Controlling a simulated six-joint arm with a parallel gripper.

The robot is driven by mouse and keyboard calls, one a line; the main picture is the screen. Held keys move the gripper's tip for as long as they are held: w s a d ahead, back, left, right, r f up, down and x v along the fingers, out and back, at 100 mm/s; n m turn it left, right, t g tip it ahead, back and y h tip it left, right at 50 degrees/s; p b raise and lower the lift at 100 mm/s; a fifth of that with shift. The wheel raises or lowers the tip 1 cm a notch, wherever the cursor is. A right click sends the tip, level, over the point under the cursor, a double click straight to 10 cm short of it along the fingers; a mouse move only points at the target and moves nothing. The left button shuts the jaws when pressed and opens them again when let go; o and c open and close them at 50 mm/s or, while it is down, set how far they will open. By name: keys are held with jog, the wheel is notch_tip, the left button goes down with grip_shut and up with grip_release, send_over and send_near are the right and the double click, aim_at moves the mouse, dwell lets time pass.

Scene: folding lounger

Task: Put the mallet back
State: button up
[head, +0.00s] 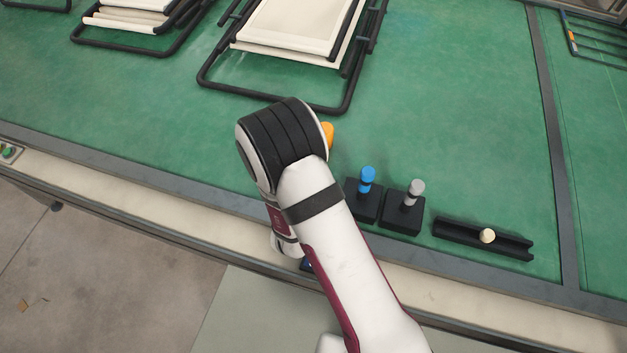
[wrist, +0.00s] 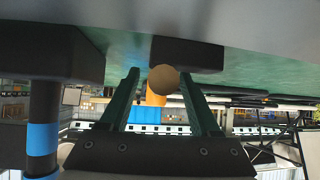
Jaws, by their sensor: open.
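In the head view my arm covers my gripper. In the wrist view my gripper (wrist: 165,100) is open, with two green fingers apart. A round tan end (wrist: 163,80) appears between the fingers, in front of an orange piece (wrist: 155,98). I cannot tell whether these are one object or whether either is the mallet. An orange piece (head: 328,135) also shows beside my arm in the head view, mostly hidden. A black cradle (head: 465,238) at the right has a cream round knob (head: 487,236) in it. No full mallet is clearly visible.
Right of my arm, a blue-topped tool (head: 367,180) and a grey-topped tool (head: 413,192) stand upright in black blocks. The lounger frame (head: 290,30) lies at the back. The green tabletop (head: 460,110) at right centre is clear.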

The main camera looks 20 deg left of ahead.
jog(key=v, duration=1.2)
jog(key=shift+w+r+m, duration=0.1)
jog(key=shift+w+m, duration=0.1)
jog(key=shift+m, duration=0.1)
jog(key=s+d+r+m+g+y, duration=0.2)
jog(key=s+d+r+m+g, duration=0.15)
jog(key=d+r+g, duration=0.45)
jog(key=s+d+r+m+g+h, duration=0.1)
jog(key=s+d+r+m+g, duration=0.1)
jog(key=s+d+r, duration=0.5)
jog(key=s+d+g, duration=0.1)
jog(key=s+d, duration=0.2)
jog(key=s, duration=0.1)
jog(key=shift+d+r+m, duration=0.25)
jog(key=shift+m, duration=0.1)
jog(key=shift+s, duration=0.15)
